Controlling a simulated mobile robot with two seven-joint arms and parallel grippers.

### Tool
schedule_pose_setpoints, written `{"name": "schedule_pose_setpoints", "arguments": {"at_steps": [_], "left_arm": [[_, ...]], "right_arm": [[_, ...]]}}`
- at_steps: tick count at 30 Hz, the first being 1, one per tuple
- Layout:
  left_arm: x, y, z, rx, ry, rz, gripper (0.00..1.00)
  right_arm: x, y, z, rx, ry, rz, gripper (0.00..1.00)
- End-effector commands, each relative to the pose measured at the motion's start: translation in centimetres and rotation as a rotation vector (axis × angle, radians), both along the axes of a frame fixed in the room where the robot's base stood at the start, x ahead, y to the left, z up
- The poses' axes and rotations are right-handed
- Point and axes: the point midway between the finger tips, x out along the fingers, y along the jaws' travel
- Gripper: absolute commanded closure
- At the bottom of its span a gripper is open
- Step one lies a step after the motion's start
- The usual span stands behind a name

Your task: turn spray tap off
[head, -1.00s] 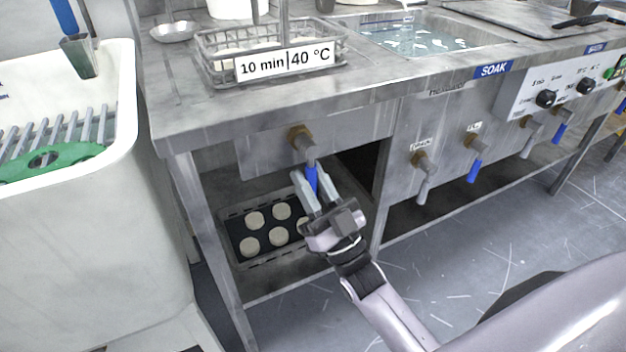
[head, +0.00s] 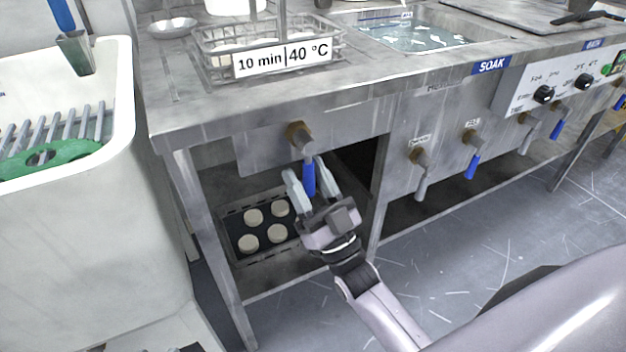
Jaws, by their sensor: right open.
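The tap (head: 300,138) on the bench front below the wire basket has a brass fitting and a blue lever (head: 309,177) that hangs straight down. No label naming it as the spray tap shows. My right gripper (head: 309,182) is open, with one finger on each side of the blue lever. Whether a finger touches the lever I cannot tell. My left gripper is not in view.
A wire basket with a "10 min | 40 °C" sign (head: 283,58) stands on the bench above. A tray (head: 262,258) of pale discs lies on the shelf below. More taps (head: 470,160) line the front to the right. A white sink (head: 120,130) stands left.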

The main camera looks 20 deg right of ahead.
Motion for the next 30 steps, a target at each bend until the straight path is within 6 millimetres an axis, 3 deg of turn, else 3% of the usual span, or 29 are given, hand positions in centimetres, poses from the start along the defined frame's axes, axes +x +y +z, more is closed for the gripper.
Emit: {"name": "schedule_pose_setpoints", "arguments": {"at_steps": [8,21,30], "left_arm": [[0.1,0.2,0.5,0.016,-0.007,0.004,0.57],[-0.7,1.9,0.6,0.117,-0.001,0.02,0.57],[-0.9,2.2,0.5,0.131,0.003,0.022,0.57]], "right_arm": [[-2.4,-0.5,-2.4,-0.003,0.009,0.001,0.54],[-10.4,-2.2,-2.0,-0.001,0.004,0.001,0.54],[-13.5,-3.0,-2.1,0.0,0.001,0.0,0.54]]}}
